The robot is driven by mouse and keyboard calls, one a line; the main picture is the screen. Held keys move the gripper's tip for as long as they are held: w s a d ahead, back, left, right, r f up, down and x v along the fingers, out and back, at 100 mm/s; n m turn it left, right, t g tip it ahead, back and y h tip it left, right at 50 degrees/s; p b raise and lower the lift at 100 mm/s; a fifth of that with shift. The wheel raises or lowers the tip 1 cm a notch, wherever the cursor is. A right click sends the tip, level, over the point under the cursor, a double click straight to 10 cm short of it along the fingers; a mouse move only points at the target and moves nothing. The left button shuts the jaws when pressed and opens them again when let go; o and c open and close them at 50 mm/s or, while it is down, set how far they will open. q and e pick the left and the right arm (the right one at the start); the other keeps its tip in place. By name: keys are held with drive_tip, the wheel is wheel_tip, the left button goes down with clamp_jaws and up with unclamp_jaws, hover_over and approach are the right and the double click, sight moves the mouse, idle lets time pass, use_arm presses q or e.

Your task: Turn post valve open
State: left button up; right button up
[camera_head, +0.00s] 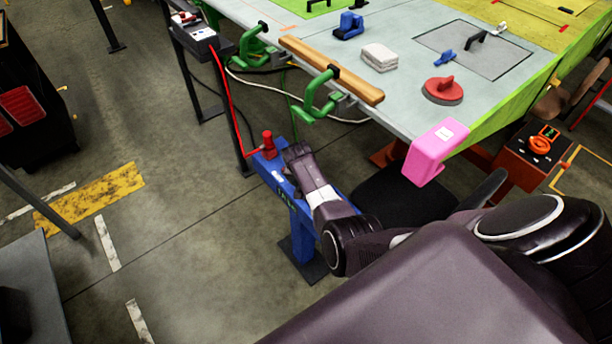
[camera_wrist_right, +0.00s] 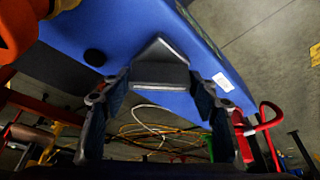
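The blue post stand (camera_head: 302,228) stands on the floor left of the table, with a red fitting (camera_head: 267,145) on its top beam. My right gripper (camera_head: 294,152) is at the top of this beam, just right of the red fitting. In the right wrist view a dark grey, wedge-topped piece (camera_wrist_right: 160,72), seemingly the valve handle, lies between my right fingers (camera_wrist_right: 160,95) against the blue beam (camera_wrist_right: 130,30). The fingers stand apart and seem to border both sides of the piece. Whether they grip it is unclear. My left gripper is not in view.
A red hose (camera_head: 225,90) runs from the fitting to a dark box (camera_head: 195,38). A pink block (camera_head: 434,152) sits at the table corner. The floor to the left is mostly clear.

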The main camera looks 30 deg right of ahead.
drive_tip(key=c, duration=0.6)
drive_tip(key=shift+r+n+y+p, duration=0.1)
drive_tip(key=shift+n+y+p, duration=0.2)
drive_tip(key=shift+n+p, duration=0.65)
drive_tip(key=n+y+p, duration=0.1)
drive_tip(key=n, duration=0.1)
drive_tip(key=shift+d+n+t, duration=0.1)
drive_tip(key=shift+n+t, duration=0.25)
drive_tip(key=shift+t, duration=0.05)
drive_tip(key=shift+n+y, duration=0.4)
drive_tip(key=shift+n, duration=0.8)
drive_tip(key=shift+n+y, duration=0.6)
drive_tip(key=shift+n, duration=0.8)
